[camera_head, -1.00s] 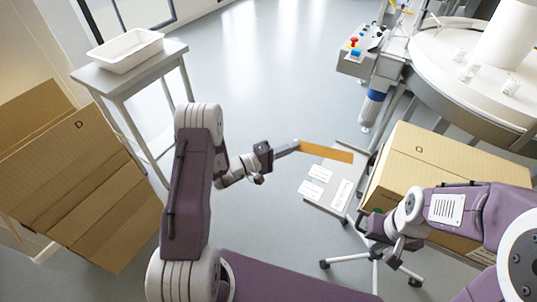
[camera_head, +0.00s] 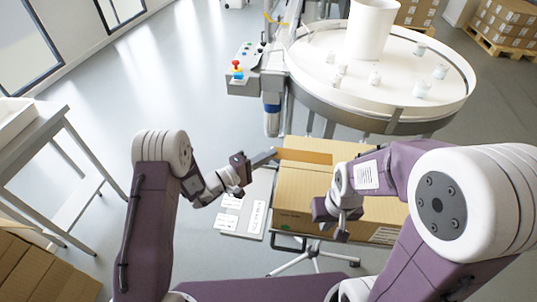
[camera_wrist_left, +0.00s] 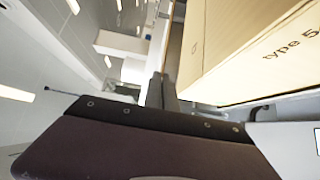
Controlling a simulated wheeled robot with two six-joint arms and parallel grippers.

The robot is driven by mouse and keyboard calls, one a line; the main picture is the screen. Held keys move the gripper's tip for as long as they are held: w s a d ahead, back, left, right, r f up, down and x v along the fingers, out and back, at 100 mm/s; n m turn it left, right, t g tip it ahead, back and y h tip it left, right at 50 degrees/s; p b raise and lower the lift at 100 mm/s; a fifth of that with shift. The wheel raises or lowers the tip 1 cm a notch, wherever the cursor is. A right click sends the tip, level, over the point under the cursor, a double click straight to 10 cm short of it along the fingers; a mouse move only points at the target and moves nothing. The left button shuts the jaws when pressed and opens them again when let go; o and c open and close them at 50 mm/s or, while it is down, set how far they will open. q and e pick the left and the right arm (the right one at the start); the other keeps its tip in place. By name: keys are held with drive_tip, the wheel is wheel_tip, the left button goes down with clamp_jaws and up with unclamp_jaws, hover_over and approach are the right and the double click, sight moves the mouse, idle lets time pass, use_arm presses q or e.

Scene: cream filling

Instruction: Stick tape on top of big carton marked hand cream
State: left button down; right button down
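The big carton (camera_head: 297,190) stands closed on a wheeled stand in the middle of the head view. Its side fills the upper right of the left wrist view (camera_wrist_left: 235,45), showing "type 5"; I cannot read "hand cream". My left gripper (camera_head: 270,156) is shut on one end of a brown tape strip (camera_head: 308,156). The strip extends right, appearing over the carton's far left part; I cannot tell whether it touches. In the left wrist view the fingers (camera_wrist_left: 160,92) are together. My right gripper (camera_head: 338,222) is in front of the carton; its fingers are unclear.
A round white turntable (camera_head: 345,78) with several small jars stands just behind the carton. A control box (camera_head: 240,75) is left of it. A panel with white labels (camera_head: 230,220) lies left of the carton. A grey table (camera_head: 45,140) stands far left. Floor between is clear.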

use_arm(q)
wheel_tip(320, 180, down, 6)
drive_tip(key=b, duration=0.3)
drive_tip(key=shift+w+d+f, duration=0.15)
drive_tip(key=shift+f, duration=0.05)
drive_tip(key=c, duration=1.6)
unclamp_jaws()
drive_tip(key=b+v, duration=0.1)
drive_tip(key=v, duration=0.8)
